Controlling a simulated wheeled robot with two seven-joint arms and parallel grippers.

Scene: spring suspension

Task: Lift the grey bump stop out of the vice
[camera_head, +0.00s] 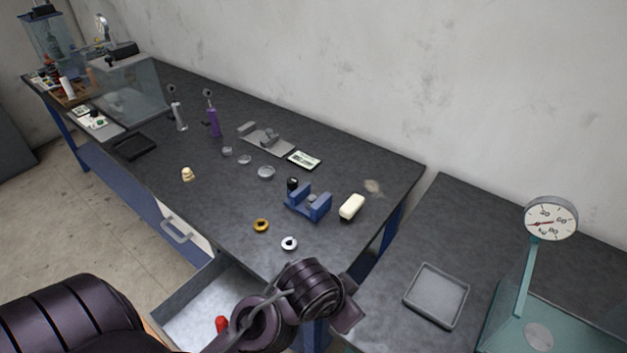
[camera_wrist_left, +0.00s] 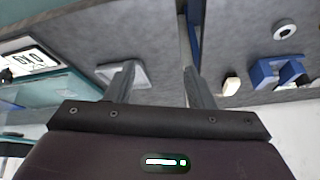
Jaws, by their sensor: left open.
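The blue vice (camera_head: 308,206) stands near the front right part of the long dark bench. A small grey piece, the bump stop (camera_head: 312,198), sits between its jaws. The vice also shows at the right edge of the left wrist view (camera_wrist_left: 266,74), where the bump stop is too small to make out. My left gripper (camera_wrist_left: 158,80) is open and empty, its two fingers apart. In the head view my left arm ends near the bench's front corner, short of the vice, and its fingers are hard to make out. My right gripper is not in view.
A cream block (camera_head: 352,206) lies right of the vice; a brass ring (camera_head: 261,225) and a white ring (camera_head: 289,243) lie in front. An open drawer (camera_head: 190,312) juts out below. A grey tray (camera_head: 437,294) and a dial scale (camera_head: 550,219) stand on the right bench, across a gap.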

